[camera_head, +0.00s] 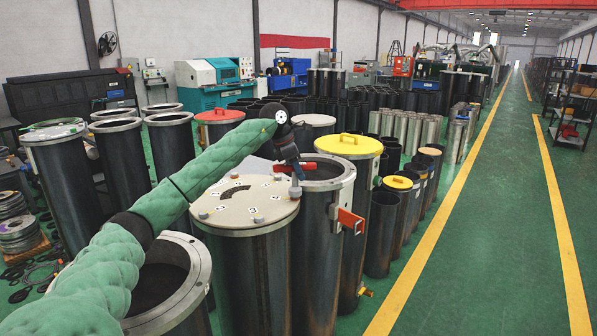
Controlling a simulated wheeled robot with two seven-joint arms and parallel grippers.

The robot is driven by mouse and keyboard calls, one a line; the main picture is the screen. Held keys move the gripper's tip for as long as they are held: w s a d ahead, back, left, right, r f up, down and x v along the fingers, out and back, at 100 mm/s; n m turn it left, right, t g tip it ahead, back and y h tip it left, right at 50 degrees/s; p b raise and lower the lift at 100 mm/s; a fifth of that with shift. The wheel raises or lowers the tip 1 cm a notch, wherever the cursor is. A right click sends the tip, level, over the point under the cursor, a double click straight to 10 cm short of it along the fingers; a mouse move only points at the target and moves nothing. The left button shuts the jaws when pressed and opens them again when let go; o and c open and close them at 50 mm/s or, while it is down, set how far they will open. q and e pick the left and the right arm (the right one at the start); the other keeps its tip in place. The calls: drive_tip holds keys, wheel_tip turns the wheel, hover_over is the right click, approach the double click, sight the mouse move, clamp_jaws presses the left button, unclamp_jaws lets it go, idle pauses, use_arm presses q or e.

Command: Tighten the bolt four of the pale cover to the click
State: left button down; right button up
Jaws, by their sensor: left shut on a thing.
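The pale cover (240,205) lies on top of a dark flanged cylinder in the middle of the view. It has printed numbers, a dark curved mark and several bolts around its rim, one bolt (258,217) showing at the front. My left gripper (294,166), at the end of the green-sleeved arm, is over the right edge of the cover. It is shut on a small tool that points down at the rim there. The gripper hides most of the tool, and I cannot tell whether the tool touches a bolt or which number is under it. My right gripper is not in view.
An open cylinder (328,172) stands just behind and right of the cover, with a red part (350,220) on its side. A yellow-lidded cylinder (348,146) is behind it. Another open cylinder (195,275) is at front left. The green floor at right is clear.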

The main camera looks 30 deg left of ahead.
use_arm(q)
drive_tip(key=shift+f+b, duration=0.45)
drive_tip(key=shift+f, duration=0.3)
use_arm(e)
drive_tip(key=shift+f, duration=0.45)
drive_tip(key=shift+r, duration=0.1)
